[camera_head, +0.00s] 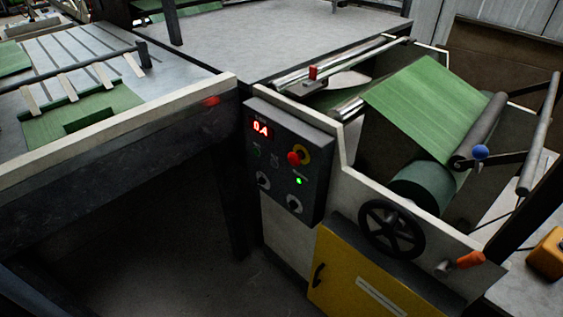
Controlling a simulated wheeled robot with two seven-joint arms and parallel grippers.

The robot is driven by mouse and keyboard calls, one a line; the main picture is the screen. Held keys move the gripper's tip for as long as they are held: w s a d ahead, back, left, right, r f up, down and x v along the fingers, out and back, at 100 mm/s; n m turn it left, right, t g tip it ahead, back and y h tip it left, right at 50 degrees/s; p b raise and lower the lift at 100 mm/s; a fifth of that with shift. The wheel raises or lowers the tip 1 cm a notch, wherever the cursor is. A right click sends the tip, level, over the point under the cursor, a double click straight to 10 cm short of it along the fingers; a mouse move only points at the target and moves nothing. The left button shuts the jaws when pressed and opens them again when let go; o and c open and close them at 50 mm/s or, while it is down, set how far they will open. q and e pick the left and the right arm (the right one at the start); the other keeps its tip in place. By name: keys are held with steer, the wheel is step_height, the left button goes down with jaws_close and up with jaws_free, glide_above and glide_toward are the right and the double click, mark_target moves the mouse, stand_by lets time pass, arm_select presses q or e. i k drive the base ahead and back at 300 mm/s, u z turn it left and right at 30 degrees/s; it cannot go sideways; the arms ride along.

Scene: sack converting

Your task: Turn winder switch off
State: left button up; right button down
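A dark control box (288,160) is mounted on the side of the machine near the middle of the head view. It has a red digital display (261,129), a red emergency button on a yellow ring (295,158), a lit green lamp (298,181), and two round knobs, one at the lower left (263,180) and one at the lower right (294,204). The labels are too small to read, so I cannot tell which control is the winder switch. Neither of my grippers shows in the view.
A black handwheel (391,229), an orange-handled crank (470,260) and a yellow cabinet door (350,275) are right of the box. A green roll (424,186) sits in the winder. A long table edge (120,131) runs at left. The floor in front is clear.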

mark_target(262, 181)
steer(key=z, duration=0.9)
steer(key=k, duration=0.6)
steer(key=u, duration=1.65)
steer(key=i, duration=1)
